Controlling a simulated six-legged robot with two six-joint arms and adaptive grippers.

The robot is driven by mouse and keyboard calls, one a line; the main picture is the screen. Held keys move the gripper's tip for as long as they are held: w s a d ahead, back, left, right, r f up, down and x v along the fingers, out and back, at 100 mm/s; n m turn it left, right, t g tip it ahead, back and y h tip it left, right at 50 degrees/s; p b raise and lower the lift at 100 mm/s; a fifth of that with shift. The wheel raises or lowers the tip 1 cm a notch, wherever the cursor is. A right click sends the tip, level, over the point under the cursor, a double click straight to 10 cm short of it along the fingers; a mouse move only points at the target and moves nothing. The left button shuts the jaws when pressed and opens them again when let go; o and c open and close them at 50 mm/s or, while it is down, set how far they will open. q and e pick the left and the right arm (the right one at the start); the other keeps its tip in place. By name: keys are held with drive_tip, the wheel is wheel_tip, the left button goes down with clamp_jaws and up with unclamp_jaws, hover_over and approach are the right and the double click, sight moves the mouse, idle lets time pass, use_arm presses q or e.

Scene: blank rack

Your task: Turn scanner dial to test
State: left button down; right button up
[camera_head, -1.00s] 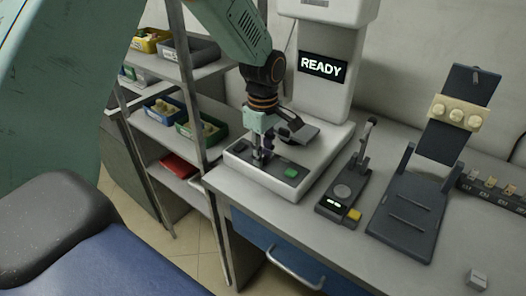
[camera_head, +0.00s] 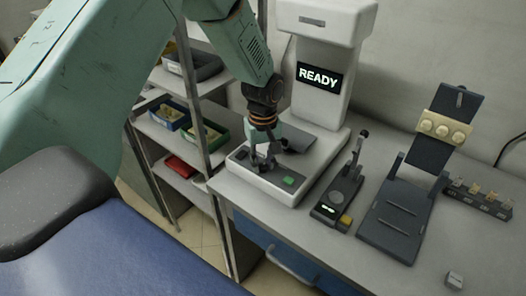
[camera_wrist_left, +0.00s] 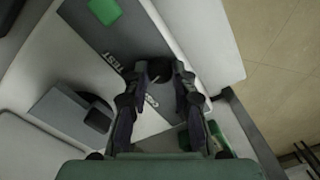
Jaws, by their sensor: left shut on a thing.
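The white scanner (camera_head: 335,112) stands on the bench, with a screen (camera_head: 319,76) reading READY. Its dark front panel carries a green button (camera_head: 289,181), which also shows in the left wrist view (camera_wrist_left: 104,11). My left gripper (camera_head: 263,163) is down at the left part of this panel. In the left wrist view its fingers (camera_wrist_left: 160,76) are shut on the dark round dial (camera_wrist_left: 157,67), one finger on each side. The dial is partly covered by the fingers. The word TEST (camera_wrist_left: 115,62) is printed beside it; a second label is partly hidden. My right gripper is not in view.
Right of the scanner stand a small black device (camera_head: 333,207) with a lever and a dark stand (camera_head: 402,215) holding a beige block. Shelves with bins (camera_head: 190,66) stand left.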

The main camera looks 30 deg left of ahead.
use_arm(q)
drive_tip(key=m+p, duration=0.2)
drive_tip(key=shift+r+m, duration=0.15)
drive_tip(key=shift+m, duration=0.25)
drive_tip(key=m+p, duration=0.1)
drive_tip(key=m, duration=0.1)
drive_tip(key=shift+m, duration=0.4)
drive_tip(key=shift+m+p, duration=0.4)
drive_tip(key=shift+m, duration=2.3)
drive_tip(key=shift+m+p, duration=0.3)
drive_tip(key=c, duration=1.1)
unclamp_jaws()
